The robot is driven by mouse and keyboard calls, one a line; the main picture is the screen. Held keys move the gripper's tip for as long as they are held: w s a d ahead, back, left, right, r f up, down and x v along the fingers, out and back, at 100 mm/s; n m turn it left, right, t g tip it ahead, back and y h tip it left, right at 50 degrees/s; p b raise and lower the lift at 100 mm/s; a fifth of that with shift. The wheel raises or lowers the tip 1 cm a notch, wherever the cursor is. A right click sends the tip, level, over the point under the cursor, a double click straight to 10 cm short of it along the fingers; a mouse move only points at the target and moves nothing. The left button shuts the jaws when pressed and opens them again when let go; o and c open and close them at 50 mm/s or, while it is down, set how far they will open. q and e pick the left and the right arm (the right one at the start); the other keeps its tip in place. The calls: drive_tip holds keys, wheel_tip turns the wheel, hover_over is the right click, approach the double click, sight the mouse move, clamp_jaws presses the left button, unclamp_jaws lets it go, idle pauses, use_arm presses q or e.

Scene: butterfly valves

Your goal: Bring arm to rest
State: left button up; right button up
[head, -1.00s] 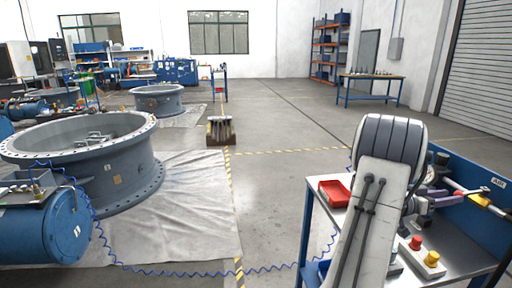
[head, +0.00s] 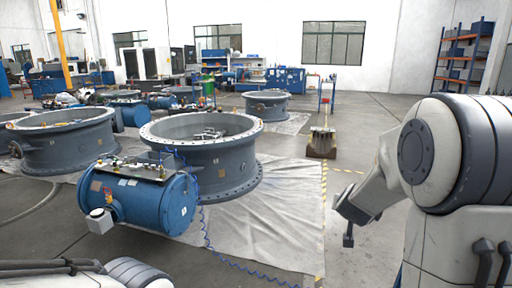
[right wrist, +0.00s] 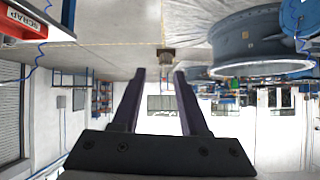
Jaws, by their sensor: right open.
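My right arm (head: 440,150) fills the right side of the head view, white with dark bands. It bends at the elbow, and its forearm slopes down to the left over the floor. My right gripper (right wrist: 160,74) shows in the right wrist view with two dark fingers spread apart. Nothing is between them. That view is upside down. In the head view a dark part hangs at the forearm's end, too small to read as jaws. Links of my left arm (head: 125,272) show at the bottom left; the left gripper is out of view.
A grey flanged valve ring (head: 205,165) stands on a pale sheet (head: 270,220), with a blue cylinder (head: 150,200) in front. Another ring (head: 65,145) stands left. A small block (head: 321,143) sits on the floor. A red bin (right wrist: 25,22) shows in the right wrist view.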

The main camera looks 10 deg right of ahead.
drive_tip(key=s+a+f+n+g+y+p, duration=0.1)
drive_tip(key=s+a+n+y, duration=0.25)
drive_tip(key=a, duration=0.95)
drive_tip(key=s+a+n+g+y, duration=0.2)
drive_tip(key=s+a+n+y, duration=0.15)
drive_tip(key=a, duration=0.95)
drive_tip(key=s+a+n+g+y+p, duration=0.1)
drive_tip(key=s+a+n+g, duration=0.2)
drive_tip(key=s+a, duration=0.55)
drive_tip(key=s+f+n+g+h, duration=0.1)
drive_tip(key=s+n+g, duration=0.2)
drive_tip(key=s, duration=1.3)
drive_tip(key=shift+d+n+g+p, duration=0.3)
drive_tip(key=shift+d+n+p, duration=0.1)
drive_tip(key=shift+n, duration=0.3)
drive_tip(key=shift+s, duration=0.1)
